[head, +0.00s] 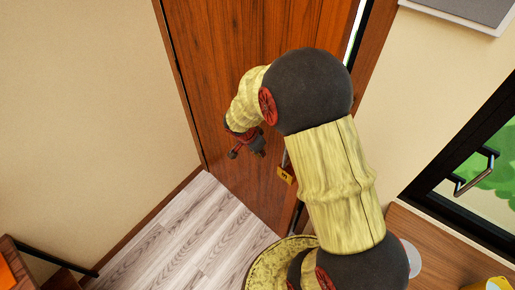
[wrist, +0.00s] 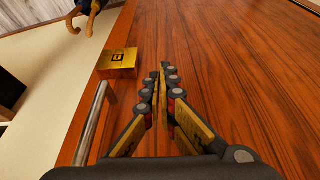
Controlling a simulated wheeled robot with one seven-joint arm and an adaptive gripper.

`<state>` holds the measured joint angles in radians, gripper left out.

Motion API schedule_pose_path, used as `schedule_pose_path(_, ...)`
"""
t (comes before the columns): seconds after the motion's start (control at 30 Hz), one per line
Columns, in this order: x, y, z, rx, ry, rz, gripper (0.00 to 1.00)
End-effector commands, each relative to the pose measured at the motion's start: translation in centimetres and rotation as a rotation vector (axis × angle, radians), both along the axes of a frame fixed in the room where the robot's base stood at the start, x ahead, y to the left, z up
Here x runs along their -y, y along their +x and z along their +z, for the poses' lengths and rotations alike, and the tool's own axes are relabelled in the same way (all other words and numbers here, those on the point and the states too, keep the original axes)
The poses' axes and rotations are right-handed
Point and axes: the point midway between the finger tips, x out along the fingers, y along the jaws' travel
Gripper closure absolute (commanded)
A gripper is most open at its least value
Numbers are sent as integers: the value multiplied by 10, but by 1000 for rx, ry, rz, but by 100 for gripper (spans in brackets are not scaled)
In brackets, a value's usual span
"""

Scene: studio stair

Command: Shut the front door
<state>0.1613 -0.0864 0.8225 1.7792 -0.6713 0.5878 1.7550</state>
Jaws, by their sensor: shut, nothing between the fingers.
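The front door (head: 225,55) is reddish-brown wood and stands slightly ajar. A thin bright strip of outdoors shows between its right edge and the frame near the top. My gripper (head: 247,152) is in front of the door, left of the handle side, shut and empty. In the wrist view my gripper (wrist: 161,68) points along the wood grain of the door (wrist: 240,60). A silver bar handle (wrist: 92,122) and a brass lock plate (wrist: 118,63) are left of the fingers. I cannot tell whether the fingers touch the door. My arm hides part of the door's right edge.
A cream wall (head: 90,90) is to the left. The pale plank floor (head: 190,235) in front of the door is clear. A wooden cabinet (head: 440,245) stands at the lower right, under a dark-framed window (head: 475,165). A dark rail (head: 55,258) is at the lower left.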

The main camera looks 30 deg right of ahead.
Motion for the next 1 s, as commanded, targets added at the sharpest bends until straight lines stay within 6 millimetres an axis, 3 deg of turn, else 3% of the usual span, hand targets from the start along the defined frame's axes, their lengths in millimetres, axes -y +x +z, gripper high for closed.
schedule_pose_path(0.1, 8, 1, -22, -2, 1, -1, 100)
schedule_pose_path(0.3, 36, 8, -16, 0, 0, -2, 100)
schedule_pose_path(0.87, 48, 11, -17, 0, -1, 0, 100)
schedule_pose_path(1.0, 71, 16, -19, 2, -2, -5, 100)
